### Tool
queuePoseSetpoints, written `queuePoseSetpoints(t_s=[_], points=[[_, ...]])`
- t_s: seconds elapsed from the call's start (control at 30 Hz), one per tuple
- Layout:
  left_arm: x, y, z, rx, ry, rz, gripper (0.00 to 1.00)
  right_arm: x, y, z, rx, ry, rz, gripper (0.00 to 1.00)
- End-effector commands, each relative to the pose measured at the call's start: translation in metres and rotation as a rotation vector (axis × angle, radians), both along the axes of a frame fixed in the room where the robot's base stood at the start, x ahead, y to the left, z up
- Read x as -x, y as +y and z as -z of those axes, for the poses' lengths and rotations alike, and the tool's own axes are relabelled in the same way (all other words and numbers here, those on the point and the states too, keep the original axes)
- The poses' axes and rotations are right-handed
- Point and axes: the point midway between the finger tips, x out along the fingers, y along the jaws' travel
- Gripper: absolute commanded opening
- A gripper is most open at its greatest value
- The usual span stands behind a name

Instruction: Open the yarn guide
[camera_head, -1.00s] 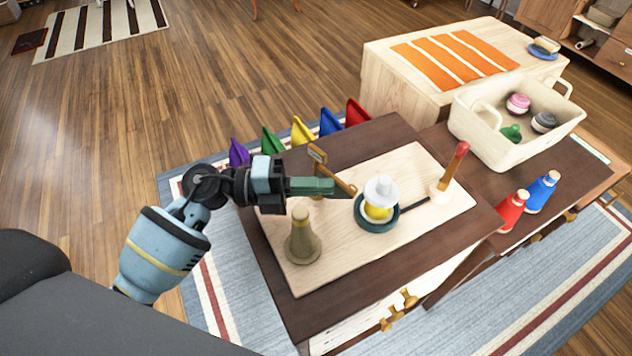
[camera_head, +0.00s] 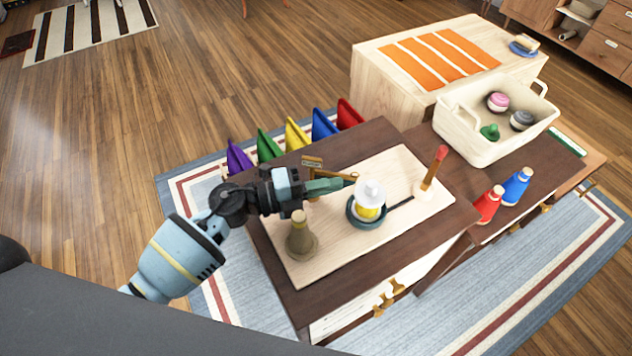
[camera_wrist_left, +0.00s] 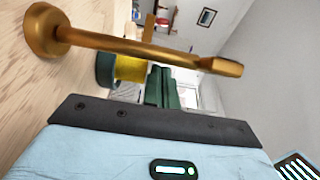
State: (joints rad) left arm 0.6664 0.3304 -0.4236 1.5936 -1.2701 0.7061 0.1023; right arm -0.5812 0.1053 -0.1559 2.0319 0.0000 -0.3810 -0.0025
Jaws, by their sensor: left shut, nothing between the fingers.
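The yarn guide (camera_head: 332,176) is a brown-gold post with a thin arm and a small label plate at the back of the pale board (camera_head: 400,215). Its arm points right, close behind the yellow spool (camera_head: 366,212) with a white top in a dark green dish. In the left wrist view the guide (camera_wrist_left: 140,48) is a brass bar with a round base, crossing in front of the spool. My left gripper (camera_head: 340,184) is shut and empty, its green fingers (camera_wrist_left: 163,85) beside the guide's arm. Contact is unclear. My right gripper is not in view.
An olive cone bottle (camera_head: 301,238) stands in front of my left gripper. A red-topped stick (camera_head: 435,167) stands right of the spool. Red (camera_head: 488,204) and blue (camera_head: 516,186) bottles and a cream bin (camera_head: 470,140) are farther right. Colored flags (camera_head: 297,134) line the table's back edge.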

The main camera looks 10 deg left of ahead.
Motion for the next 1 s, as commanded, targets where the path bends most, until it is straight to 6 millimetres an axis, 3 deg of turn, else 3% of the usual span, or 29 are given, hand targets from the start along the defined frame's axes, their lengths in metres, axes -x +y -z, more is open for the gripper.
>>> queuePoseSetpoints(t_s=[0.2, 0.5, 1.0], points=[[-0.0054, -0.0048, -0.0015, 0.001, 0.0, -0.023, 0.0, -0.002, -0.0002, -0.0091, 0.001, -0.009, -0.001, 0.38], [-0.0099, -0.0059, -0.0006, 0.001, -0.001, -0.12, 0.0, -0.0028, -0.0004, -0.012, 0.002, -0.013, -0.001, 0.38], [-0.0105, -0.0059, 0.0003, 0.001, -0.001, -0.129, 0.0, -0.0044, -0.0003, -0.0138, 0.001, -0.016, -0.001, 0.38]])
